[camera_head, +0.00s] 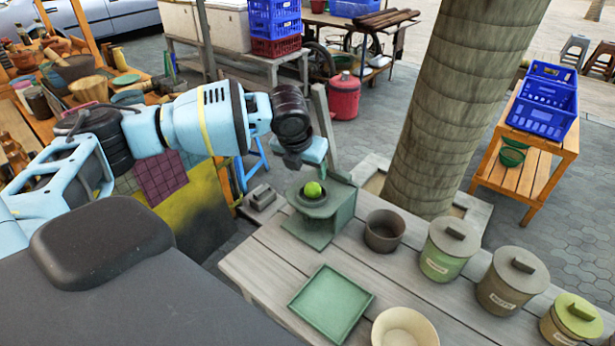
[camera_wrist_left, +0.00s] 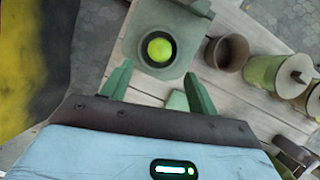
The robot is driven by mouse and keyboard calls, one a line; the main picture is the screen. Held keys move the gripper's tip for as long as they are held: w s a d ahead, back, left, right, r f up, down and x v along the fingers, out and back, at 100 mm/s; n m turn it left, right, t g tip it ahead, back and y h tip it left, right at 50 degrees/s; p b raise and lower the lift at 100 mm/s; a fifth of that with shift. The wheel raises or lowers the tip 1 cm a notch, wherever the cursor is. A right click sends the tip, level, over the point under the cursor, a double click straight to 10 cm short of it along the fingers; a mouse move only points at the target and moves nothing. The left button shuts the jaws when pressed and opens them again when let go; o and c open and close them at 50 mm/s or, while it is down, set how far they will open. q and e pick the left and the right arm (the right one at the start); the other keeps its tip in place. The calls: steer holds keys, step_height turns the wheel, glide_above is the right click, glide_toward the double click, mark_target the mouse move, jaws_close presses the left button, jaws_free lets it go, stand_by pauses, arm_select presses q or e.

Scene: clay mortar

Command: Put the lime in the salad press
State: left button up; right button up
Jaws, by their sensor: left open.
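The lime (camera_head: 313,190) is a bright green ball resting in the round cup of the green salad press (camera_head: 327,230), at the far left end of the table. In the left wrist view the lime (camera_wrist_left: 159,49) sits inside the dark ring of the press (camera_wrist_left: 134,54). My left gripper (camera_head: 308,163) is just above and behind the press. In the wrist view its two green fingers (camera_wrist_left: 158,88) are spread apart, with nothing between them, and the lime lies beyond their tips. My right gripper is not in view.
A green square tray (camera_head: 331,303) lies in front of the press. A brown pot (camera_head: 384,231), a cream bowl (camera_head: 403,328) and several lidded canisters (camera_head: 449,248) stand to the right on the wooden table (camera_head: 262,262). A thick trunk (camera_head: 455,110) rises behind the table.

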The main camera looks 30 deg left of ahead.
arm_select(q)
steer(key=shift+v, duration=1.4)
